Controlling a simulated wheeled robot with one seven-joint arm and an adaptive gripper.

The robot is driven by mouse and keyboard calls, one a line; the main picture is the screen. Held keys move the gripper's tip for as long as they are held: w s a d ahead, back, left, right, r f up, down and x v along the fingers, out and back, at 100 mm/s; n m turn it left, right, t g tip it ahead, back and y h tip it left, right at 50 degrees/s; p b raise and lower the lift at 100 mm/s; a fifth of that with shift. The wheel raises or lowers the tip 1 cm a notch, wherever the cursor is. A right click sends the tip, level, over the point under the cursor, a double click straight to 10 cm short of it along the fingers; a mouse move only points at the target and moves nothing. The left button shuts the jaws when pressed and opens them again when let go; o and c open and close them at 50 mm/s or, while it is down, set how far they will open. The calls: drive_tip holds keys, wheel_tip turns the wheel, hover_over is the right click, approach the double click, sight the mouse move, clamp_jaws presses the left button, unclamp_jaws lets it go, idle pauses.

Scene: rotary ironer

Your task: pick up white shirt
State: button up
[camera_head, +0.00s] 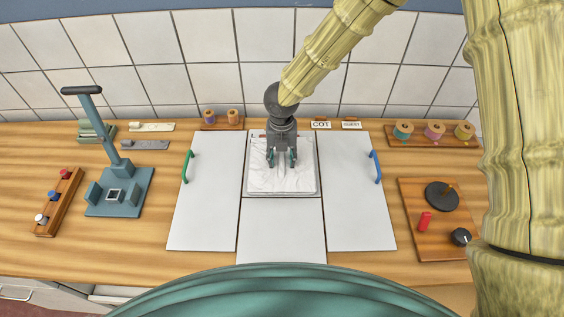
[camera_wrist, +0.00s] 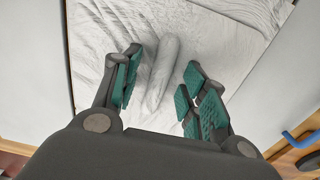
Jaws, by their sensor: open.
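The white shirt (camera_head: 285,182) lies flat and wrinkled on the far part of the middle white panel. My gripper (camera_head: 281,161) points down over its far half. The shirt fills much of the wrist view (camera_wrist: 215,30). A raised, rounded ridge of white cloth (camera_wrist: 162,72) stands between the two teal-padded fingers there. My gripper is open, with one finger on each side of the ridge. I cannot tell whether the pads touch the cloth. My gripper hides part of the shirt's far edge in the head view.
White side panels carry a green handle (camera_head: 188,166) at left and a blue handle (camera_head: 375,167) at right. A teal press (camera_head: 119,192) stands at left. Spools (camera_head: 433,131) and a dial board (camera_head: 418,203) are at right. The near middle panel (camera_head: 281,230) is clear.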

drive_tip(key=c, duration=0.9)
clamp_jaws()
drive_tip(key=shift+r+b, duration=0.1)
drive_tip(key=shift+b, duration=0.3)
